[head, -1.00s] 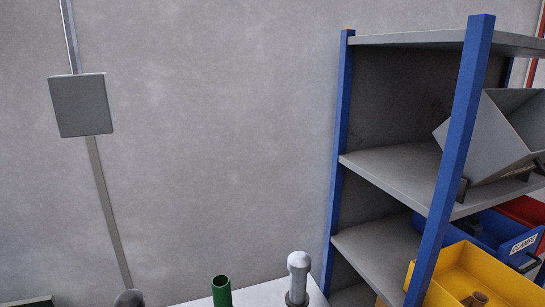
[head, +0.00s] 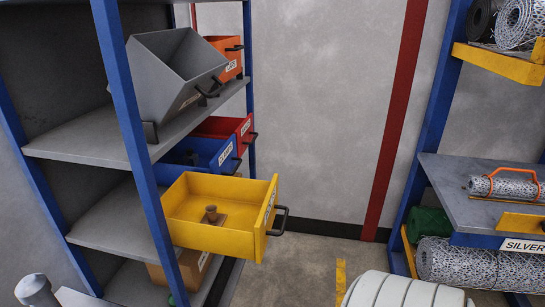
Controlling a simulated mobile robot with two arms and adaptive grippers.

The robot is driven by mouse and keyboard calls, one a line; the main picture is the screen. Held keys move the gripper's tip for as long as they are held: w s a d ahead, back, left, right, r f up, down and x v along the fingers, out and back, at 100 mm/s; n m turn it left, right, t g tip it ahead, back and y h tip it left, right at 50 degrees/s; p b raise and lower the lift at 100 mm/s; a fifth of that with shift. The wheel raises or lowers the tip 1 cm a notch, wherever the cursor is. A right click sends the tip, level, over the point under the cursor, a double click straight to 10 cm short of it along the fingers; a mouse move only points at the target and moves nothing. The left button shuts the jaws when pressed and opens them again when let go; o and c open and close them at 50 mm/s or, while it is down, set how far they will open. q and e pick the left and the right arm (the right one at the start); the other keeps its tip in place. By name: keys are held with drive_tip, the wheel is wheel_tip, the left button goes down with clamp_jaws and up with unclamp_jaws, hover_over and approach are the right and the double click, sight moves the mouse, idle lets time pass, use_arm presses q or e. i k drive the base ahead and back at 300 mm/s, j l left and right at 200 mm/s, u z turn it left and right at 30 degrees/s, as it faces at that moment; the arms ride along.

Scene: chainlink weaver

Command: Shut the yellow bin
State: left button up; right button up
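The yellow bin (head: 208,236) is a drawer-like box on a shelf of the blue-posted rack on the left in the head view. It sticks out past the shelf's front edge, with its front panel and dark handle (head: 282,220) facing right. Its top is open, and a small brown knobbed piece (head: 211,215) lies inside. Neither of my grippers is in view.
Blue (head: 213,155) and red (head: 226,128) bins sit behind the yellow one. A tilted grey bin (head: 175,65) and an orange bin (head: 226,55) are above. A cardboard box (head: 190,268) is below. Mesh rolls (head: 480,264) fill the right rack. Floor shows between the racks.

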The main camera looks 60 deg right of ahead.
sight(251, 206)
drive_tip(key=z, duration=1.6)
drive_tip(key=i+j, duration=0.15)
drive_tip(key=i+z, duration=0.05)
drive_tip(key=i, duration=0.05)
